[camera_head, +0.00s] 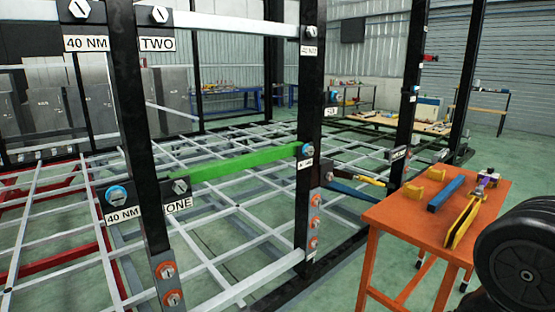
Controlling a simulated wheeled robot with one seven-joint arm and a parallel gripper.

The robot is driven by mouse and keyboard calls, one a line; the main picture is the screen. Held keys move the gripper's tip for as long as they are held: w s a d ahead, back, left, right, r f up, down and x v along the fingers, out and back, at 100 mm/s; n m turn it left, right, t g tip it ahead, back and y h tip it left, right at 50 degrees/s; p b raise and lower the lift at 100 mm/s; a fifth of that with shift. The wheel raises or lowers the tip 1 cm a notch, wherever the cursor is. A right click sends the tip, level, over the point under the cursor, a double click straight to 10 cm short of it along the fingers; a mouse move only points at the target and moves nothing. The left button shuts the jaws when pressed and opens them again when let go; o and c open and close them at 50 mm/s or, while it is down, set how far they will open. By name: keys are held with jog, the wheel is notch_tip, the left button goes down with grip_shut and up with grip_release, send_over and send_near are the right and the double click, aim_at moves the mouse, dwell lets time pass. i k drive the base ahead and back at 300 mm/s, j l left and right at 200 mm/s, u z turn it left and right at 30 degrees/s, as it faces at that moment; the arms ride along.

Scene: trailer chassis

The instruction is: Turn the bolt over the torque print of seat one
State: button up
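The torque print of seat one is a white "40 NM" label (123,214) on the lower part of the near left black post, beside a white "ONE" label (178,204). Directly over the print is a round blue bolt head (116,194) with a pale mark across it. A grey bolt head (180,186) with a slanted slot sits over the "ONE" label. A green bar (240,162) runs from this seat to a blue bolt (306,149) on the middle post.
Seat two, with "TWO" (157,44) and another "40 NM" label (86,43), is higher on the post. An orange table (400,222) at right holds a blue bar (446,194) and a yellow tool (463,222). Black posts and a white floor grid (230,225) surround the seat.

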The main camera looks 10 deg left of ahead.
aim_at(308, 150)
jog(key=i+l, duration=0.55)
jog(key=l, duration=0.3)
jog(key=i+l, duration=0.3)
jog(key=l, duration=0.1)
